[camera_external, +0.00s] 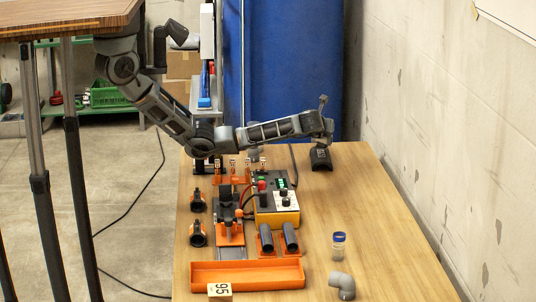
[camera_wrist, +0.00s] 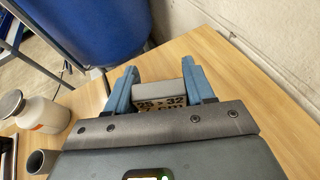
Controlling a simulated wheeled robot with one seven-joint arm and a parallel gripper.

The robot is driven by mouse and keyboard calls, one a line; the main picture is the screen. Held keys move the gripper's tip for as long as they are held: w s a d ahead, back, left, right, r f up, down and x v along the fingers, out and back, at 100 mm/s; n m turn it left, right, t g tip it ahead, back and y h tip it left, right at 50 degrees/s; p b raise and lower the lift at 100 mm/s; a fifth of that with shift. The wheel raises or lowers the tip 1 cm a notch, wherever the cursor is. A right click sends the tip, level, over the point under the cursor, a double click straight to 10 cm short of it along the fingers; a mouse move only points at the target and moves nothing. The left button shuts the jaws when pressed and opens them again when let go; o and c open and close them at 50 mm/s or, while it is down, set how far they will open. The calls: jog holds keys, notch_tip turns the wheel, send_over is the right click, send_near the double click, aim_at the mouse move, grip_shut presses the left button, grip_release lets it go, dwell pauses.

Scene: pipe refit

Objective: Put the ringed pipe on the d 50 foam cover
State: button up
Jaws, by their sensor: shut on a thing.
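My gripper (camera_external: 320,158) is at the far end of the wooden table, by the blue barrel. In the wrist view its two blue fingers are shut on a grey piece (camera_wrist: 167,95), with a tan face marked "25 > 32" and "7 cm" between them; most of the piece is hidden. I cannot tell if a ring is on it. Two dark tubes (camera_external: 266,238) (camera_external: 290,237) lie in orange holders in the middle of the table. Two black round pieces with orange parts (camera_external: 197,235) (camera_external: 197,201) stand at the left edge. No "d 50" marking is readable.
An orange tray (camera_external: 246,284) with a "95" tag (camera_external: 220,290) lies at the front. A yellow-and-grey control box (camera_external: 277,203), a small jar (camera_external: 339,246) and a grey elbow (camera_external: 343,285) stand nearby. A white bottle (camera_wrist: 40,113) is left of the gripper. The table's right side is largely clear.

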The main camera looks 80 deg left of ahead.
notch_tip(320, 180, down, 2)
jog(key=shift+f, duration=0.1)
jog(key=o, duration=1.1)
jog(key=v, duration=1.2)
jog(key=shift+p, duration=0.4)
